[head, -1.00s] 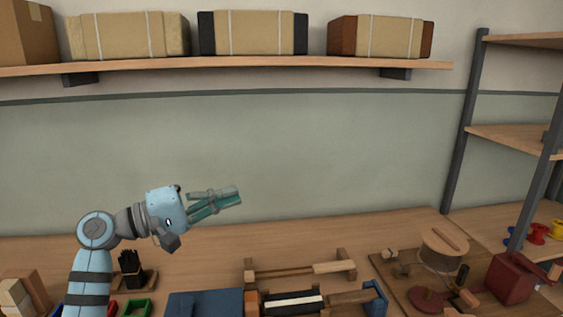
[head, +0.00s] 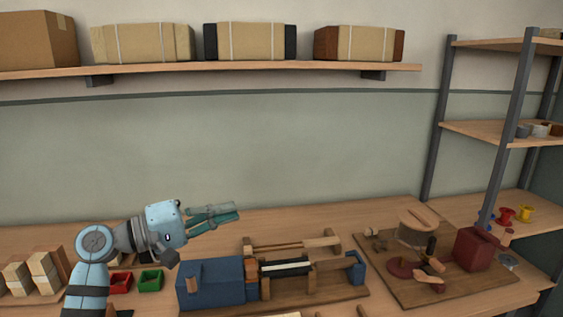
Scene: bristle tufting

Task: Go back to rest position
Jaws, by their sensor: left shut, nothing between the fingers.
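My left gripper (head: 228,213) is in the head view, left of the middle. It is raised over the back part of the workbench (head: 340,222) and points right. Its grey-green fingers are shut with nothing between them. My left arm comes up from the bottom left, and nothing touches the gripper. My right gripper is not in view.
A blue machine with wooden blocks (head: 212,286) lies below the gripper. A wooden board (head: 450,295) with a spool-like drum (head: 417,229) and a dark red box (head: 475,249) is at right. Red (head: 121,283) and green (head: 151,281) trays sit beside my arm. A wall shelf (head: 250,69) runs above.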

